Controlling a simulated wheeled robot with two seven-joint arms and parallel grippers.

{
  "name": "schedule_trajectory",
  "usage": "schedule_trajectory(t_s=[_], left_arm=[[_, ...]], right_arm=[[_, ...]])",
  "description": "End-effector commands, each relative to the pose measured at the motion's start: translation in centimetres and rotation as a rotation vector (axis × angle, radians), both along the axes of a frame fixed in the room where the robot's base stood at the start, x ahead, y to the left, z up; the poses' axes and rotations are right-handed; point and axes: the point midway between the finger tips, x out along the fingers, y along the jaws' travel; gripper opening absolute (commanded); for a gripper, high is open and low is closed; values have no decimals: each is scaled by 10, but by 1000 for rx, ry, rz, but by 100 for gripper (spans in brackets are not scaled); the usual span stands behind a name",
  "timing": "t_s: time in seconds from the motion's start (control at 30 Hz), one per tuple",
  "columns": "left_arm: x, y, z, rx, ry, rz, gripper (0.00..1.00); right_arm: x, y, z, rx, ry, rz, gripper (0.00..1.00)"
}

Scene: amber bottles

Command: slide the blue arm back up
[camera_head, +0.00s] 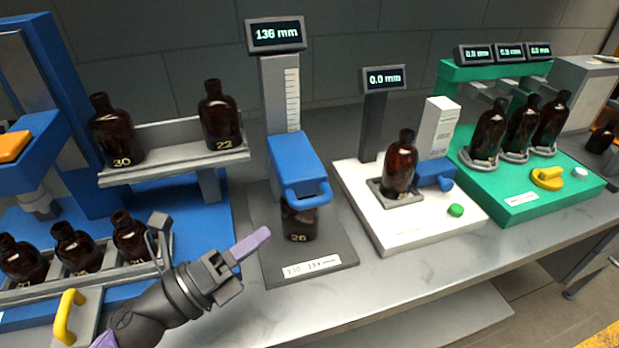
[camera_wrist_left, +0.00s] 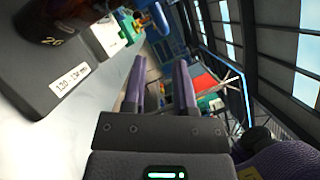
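The blue arm (camera_head: 297,165) is a block with a loop handle (camera_head: 307,191) on the grey gauge column (camera_head: 279,95). It sits low, over amber bottle 26 (camera_head: 299,222), whose neck it hides; I cannot tell whether they touch. The gauge display (camera_head: 275,34) reads 136 mm. My left gripper (camera_head: 258,239) is in front and left of the bottle, below the handle and apart from both. In the left wrist view its two purple fingers (camera_wrist_left: 160,72) are spread with nothing between them. Part of bottle 26 (camera_wrist_left: 65,22) shows there at the upper left. My right gripper is not in view.
The gauge's grey base (camera_head: 340,250) bears a label. Left stands a blue machine with bottles 30 (camera_head: 117,133) and 22 (camera_head: 219,115) on a shelf and several below. Right are a white scale (camera_head: 415,233) with a bottle and a green station (camera_head: 520,207). The front counter strip is clear.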

Motion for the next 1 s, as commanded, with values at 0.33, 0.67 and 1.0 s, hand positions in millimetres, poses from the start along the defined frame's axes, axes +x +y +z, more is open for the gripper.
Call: schedule_trajectory(t_s=[0.33,0.67,1.0], left_arm=[[42,-52,17,-5,0,0,35],[58,-72,20,-5,3,2,35],[58,-72,19,-5,4,1,5]], right_arm=[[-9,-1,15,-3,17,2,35],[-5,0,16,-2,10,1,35],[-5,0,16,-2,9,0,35]])
